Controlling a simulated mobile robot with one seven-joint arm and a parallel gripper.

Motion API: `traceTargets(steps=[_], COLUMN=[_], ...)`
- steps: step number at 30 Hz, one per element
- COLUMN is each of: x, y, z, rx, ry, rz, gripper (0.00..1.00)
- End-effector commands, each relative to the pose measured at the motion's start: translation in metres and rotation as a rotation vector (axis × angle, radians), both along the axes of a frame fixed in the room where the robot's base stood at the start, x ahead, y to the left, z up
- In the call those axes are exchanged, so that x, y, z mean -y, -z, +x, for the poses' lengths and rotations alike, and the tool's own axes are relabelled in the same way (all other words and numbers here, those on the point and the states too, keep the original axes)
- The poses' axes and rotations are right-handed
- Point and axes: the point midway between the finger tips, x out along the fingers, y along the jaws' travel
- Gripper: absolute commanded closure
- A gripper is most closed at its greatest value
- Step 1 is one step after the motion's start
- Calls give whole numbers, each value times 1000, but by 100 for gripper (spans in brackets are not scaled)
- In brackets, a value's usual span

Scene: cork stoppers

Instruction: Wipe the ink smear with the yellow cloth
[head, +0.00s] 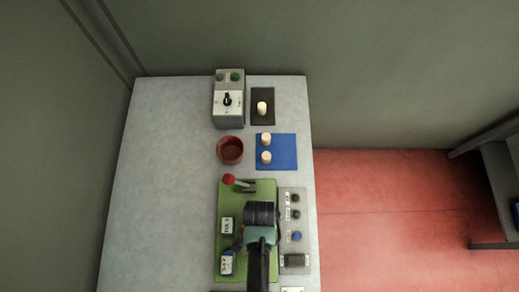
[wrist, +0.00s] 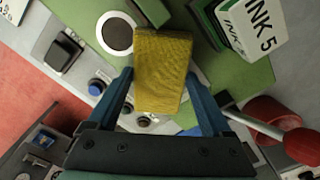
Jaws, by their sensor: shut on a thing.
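My gripper (wrist: 160,76) is shut on the yellow cloth (wrist: 160,62), a thick block-like pad held between its two blue fingers in the wrist view. In the head view my gripper (head: 262,236) is over the right part of the green board (head: 262,188), and the cloth is hidden beneath it. I cannot make out the ink smear in either view; the gripper and cloth cover part of the board. I cannot tell whether the cloth touches the board.
An ink box (wrist: 255,25) and a red-knobbed lever (wrist: 303,146) stand close to the gripper. A button panel (head: 296,220) borders the board on its right. A red bowl (head: 230,150) and blue mat (head: 288,140) with cork stoppers lie beyond. The table's left side (head: 160,180) is clear.

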Motion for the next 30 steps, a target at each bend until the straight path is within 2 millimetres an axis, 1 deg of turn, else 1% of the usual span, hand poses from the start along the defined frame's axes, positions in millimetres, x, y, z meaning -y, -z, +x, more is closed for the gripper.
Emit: traceTargets(steps=[1, 4, 5, 7, 16, 25, 30], x=[-4, -5, -5, -5, -7, -5, -4], y=[3, 6, 7, 8, 7, 6, 4], z=[-14, -18, -19, -17, 11, 26, 42], rx=[-30, -39, -40, -40, -34, -25, -21], ry=[-5, -7, -7, -8, -10, -8, -7], rz=[8, 9, 10, 11, 14, 10, 8], gripper=[61, 60, 68, 68, 68, 68, 68])
